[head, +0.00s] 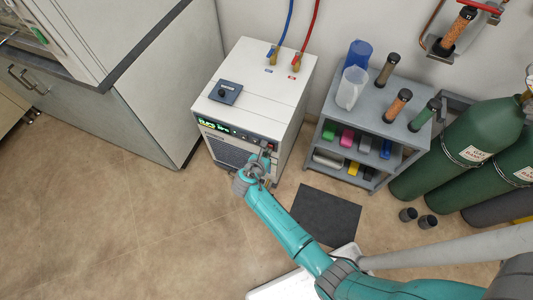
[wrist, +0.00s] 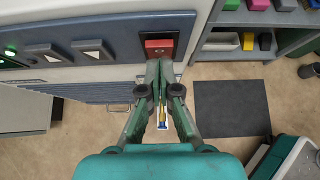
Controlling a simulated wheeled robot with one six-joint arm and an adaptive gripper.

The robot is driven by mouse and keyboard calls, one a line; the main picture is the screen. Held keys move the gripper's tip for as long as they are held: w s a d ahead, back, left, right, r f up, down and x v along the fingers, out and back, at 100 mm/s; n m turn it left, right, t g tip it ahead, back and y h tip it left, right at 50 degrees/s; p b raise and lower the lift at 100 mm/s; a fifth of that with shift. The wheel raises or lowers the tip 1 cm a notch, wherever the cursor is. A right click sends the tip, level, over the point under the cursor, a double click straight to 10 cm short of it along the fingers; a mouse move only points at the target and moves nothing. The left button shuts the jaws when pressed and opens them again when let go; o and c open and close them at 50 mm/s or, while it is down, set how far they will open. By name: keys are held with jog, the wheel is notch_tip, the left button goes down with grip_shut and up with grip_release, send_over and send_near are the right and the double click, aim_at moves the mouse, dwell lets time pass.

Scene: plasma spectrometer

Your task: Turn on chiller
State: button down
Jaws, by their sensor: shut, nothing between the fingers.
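The chiller (head: 255,85) is a white box against the wall with a blue and a red hose on top. Its front panel has a lit green display (head: 213,124). In the wrist view a red switch (wrist: 158,47) sits in a dark frame at the panel's right end, beside two pale triangle-marked buttons (wrist: 93,50). My gripper (wrist: 160,68) is shut and empty, its fingertips just below the red switch. I cannot tell whether they touch it. In the head view my gripper (head: 266,158) is at the panel's right end and covers part of it.
A grey shelf cart (head: 368,125) with bottles and coloured boxes stands right of the chiller. Green gas cylinders (head: 470,145) stand further right. A dark mat (head: 325,214) lies on the floor before the cart. A grey cabinet (head: 160,90) is on the left. The floor at front left is clear.

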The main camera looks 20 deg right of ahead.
jog(key=shift+r, duration=0.15)
jog(key=shift+r, duration=0.8)
